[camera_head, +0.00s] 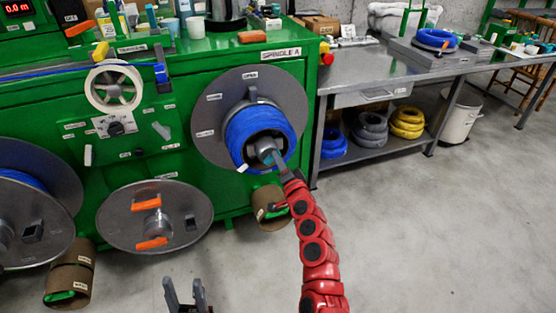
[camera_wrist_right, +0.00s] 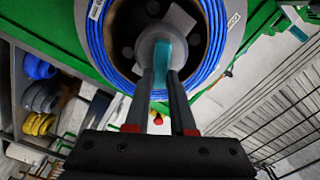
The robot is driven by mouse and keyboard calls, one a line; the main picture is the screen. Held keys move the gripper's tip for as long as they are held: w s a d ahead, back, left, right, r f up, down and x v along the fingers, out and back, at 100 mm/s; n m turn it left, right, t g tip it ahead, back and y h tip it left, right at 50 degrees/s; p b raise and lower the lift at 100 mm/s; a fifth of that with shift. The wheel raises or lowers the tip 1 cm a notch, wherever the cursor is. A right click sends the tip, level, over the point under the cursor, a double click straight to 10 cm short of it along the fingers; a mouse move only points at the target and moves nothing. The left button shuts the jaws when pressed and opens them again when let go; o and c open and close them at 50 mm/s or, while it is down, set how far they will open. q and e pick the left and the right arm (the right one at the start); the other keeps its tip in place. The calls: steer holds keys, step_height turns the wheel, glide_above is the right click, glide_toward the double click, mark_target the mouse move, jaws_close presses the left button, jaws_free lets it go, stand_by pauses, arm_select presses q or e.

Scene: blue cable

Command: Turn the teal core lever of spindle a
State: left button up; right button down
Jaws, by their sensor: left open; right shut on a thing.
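Spindle a (camera_head: 205,122) is a grey disc on the green machine's front, with a coil of blue cable (camera_head: 243,128) around its core. The teal core lever (camera_wrist_right: 158,52) sits at the hub in the middle of the coil. My right gripper (camera_wrist_right: 160,78) reaches into the hub and is shut on the teal lever. In the head view the right gripper (camera_head: 272,158) hides most of the lever. My left gripper (camera_head: 188,292) is open and empty, low at the bottom edge, well away from the spindle.
A lower disc with orange handles (camera_head: 152,204) and a disc with blue cable (camera_head: 35,190) are on the machine's left part. A steel bench (camera_head: 365,72) with coils on its shelf stands to the right. The floor (camera_head: 430,230) at right is clear.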

steer(key=shift+d+f+m, duration=0.1)
steer(key=shift+f+m, duration=0.15)
steer(key=shift+m, duration=1.15)
steer(key=shift+f+m, duration=0.25)
steer(key=shift+m, duration=1.15)
steer(key=c, duration=0.8)
jaws_free()
steer(key=shift+o, duration=0.2)
steer(key=p+v, duration=0.2)
steer(key=v, duration=1.5)
steer(key=shift+s, duration=0.2)
